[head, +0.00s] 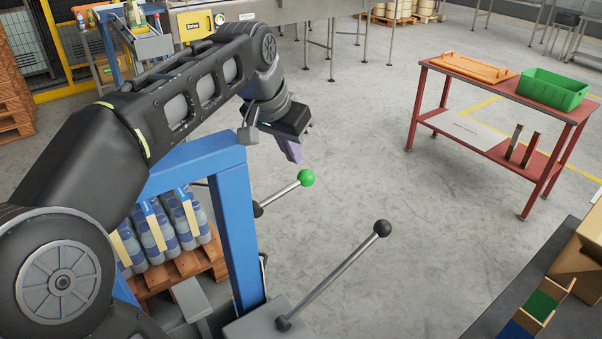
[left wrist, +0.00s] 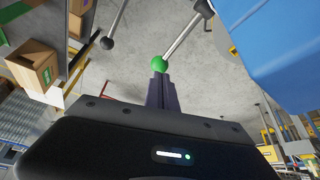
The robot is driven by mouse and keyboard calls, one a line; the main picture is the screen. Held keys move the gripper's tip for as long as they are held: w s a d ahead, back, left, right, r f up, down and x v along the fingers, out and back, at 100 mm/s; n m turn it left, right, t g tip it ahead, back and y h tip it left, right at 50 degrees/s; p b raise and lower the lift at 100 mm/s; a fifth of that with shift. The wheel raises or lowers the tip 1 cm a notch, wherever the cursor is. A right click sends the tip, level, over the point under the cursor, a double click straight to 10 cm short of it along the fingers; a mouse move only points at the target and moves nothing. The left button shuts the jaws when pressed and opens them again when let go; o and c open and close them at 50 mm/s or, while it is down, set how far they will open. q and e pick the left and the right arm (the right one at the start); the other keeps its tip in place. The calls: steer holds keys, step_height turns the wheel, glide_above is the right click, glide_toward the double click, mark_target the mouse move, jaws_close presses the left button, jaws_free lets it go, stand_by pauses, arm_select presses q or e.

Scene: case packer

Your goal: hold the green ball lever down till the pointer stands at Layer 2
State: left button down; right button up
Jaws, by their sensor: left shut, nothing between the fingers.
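The green ball lever (head: 306,178) sticks out to the right from the blue frame, its rod sloping upward to the ball. My left gripper (head: 293,153) is shut and empty, just above and slightly left of the green ball in the head view. In the left wrist view the green ball (left wrist: 158,63) appears right at the tips of the shut fingers (left wrist: 158,78); I cannot tell whether they touch. No pointer or layer scale can be made out. My right gripper is not in view.
A second lever with a black ball (head: 382,228) rises from a grey box near the blue frame (head: 235,230). Bottle packs (head: 158,235) stand on a pallet behind the frame. A red table (head: 480,90) holds a green bin (head: 553,89). The floor between is clear.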

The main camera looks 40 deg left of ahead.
mark_target(303, 175)
arm_select(q)
steer(key=b+x, duration=0.3)
steer(key=x, duration=0.2)
steer(key=shift+f, duration=0.3)
steer(key=shift+w+f+b, duration=0.4)
steer(key=shift+w+f, duration=0.05)
steer(key=shift+f, duration=0.25)
